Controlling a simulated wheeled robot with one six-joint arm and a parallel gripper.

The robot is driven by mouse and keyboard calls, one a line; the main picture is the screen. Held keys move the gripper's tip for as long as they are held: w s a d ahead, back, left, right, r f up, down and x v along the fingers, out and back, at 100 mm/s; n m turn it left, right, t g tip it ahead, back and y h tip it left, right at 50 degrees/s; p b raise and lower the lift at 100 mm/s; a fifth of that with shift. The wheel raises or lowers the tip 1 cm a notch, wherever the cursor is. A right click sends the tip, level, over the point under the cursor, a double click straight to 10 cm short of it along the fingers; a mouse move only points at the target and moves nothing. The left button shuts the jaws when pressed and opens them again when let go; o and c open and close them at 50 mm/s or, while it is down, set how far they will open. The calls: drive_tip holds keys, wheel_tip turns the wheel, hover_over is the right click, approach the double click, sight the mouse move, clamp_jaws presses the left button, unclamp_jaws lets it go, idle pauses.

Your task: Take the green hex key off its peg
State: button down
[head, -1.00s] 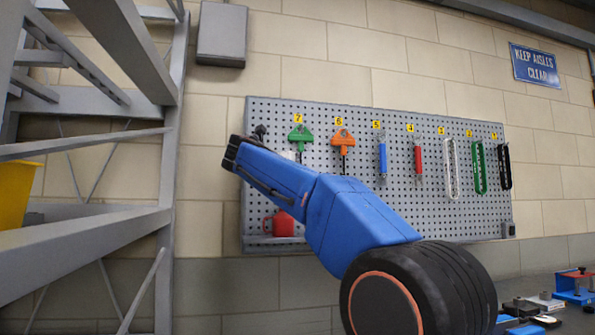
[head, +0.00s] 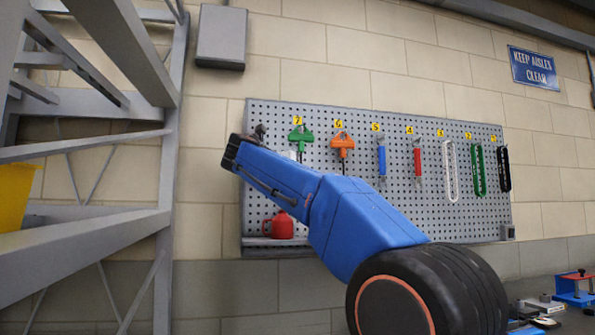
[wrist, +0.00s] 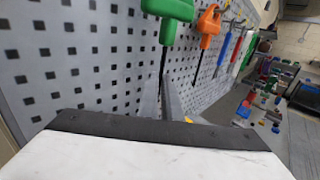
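The green hex key (head: 300,137) hangs by its T-shaped handle on the pegboard under the label 7, its shaft pointing down. In the wrist view its green handle (wrist: 171,10) is at the top, cut off by the edge, and its dark shaft runs down to my gripper. My gripper (wrist: 161,88) shows two grey fingers that look apart, with the shaft at or between them. I cannot tell whether they touch it.
An orange hex key (head: 342,144) hangs close on the right, then several more tools along the pegboard (head: 400,215). A red can (head: 279,226) stands on the board's lower ledge. A grey shelf frame (head: 170,200) rises at the left.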

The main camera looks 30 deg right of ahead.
drive_tip(key=shift+s+a+r, duration=0.25)
drive_tip(key=shift+s+r, duration=0.25)
drive_tip(key=shift+s, duration=0.35)
idle(0.5)
drive_tip(key=s+a, duration=0.1)
drive_tip(key=s, duration=0.5)
drive_tip(key=shift+s+a+r, duration=0.2)
drive_tip(key=shift+a, duration=0.2)
idle(2.1)
idle(0.5)
